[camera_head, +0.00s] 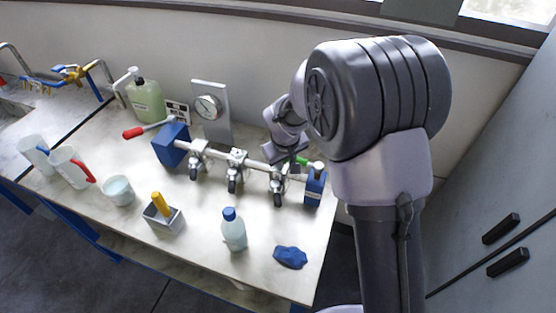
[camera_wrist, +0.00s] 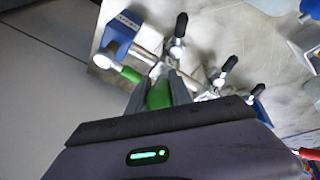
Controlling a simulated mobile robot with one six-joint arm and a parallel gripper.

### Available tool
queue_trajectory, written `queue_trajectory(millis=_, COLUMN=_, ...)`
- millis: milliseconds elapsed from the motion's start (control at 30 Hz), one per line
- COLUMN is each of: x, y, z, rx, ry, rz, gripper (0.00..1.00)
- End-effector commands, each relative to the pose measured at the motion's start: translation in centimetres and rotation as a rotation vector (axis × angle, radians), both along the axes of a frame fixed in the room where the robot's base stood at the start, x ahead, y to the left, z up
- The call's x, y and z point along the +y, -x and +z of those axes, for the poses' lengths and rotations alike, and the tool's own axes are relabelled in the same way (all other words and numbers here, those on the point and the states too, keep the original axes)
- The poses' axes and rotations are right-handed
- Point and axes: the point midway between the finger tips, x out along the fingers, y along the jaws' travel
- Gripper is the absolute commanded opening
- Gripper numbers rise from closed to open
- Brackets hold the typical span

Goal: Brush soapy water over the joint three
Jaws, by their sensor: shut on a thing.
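A pipe (camera_head: 256,164) runs between two blue blocks, with three clamped joints along it, each with a dark handle hanging down. The rightmost joint (camera_head: 276,184) is closest to my gripper; I cannot read any joint numbers. My gripper (camera_wrist: 166,78) is over the right end of the pipe.
A pressure gauge (camera_head: 207,107) and green pump bottle (camera_head: 146,101) stand behind. A yellow-handled item (camera_head: 161,205) sits in a metal holder. A blue-capped bottle (camera_head: 233,230) and blue cloth (camera_head: 290,257) are in front. The right blue block (camera_head: 314,190) is close to my gripper.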

Motion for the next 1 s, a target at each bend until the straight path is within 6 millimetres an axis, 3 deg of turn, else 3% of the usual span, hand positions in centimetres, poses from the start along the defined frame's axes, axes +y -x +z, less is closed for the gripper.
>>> queue_trajectory(millis=500, x=-3.7, y=1.5, z=0.0, rx=0.001, ry=0.000, rz=0.000, gripper=0.00)
queue_trajectory(millis=667, x=-3.3, y=1.4, z=0.0, rx=0.000, ry=0.000, rz=0.000, gripper=0.00)
queue_trajectory(millis=1000, x=-0.4, y=0.2, z=-0.1, rx=0.001, ry=0.000, rz=0.000, gripper=0.00)
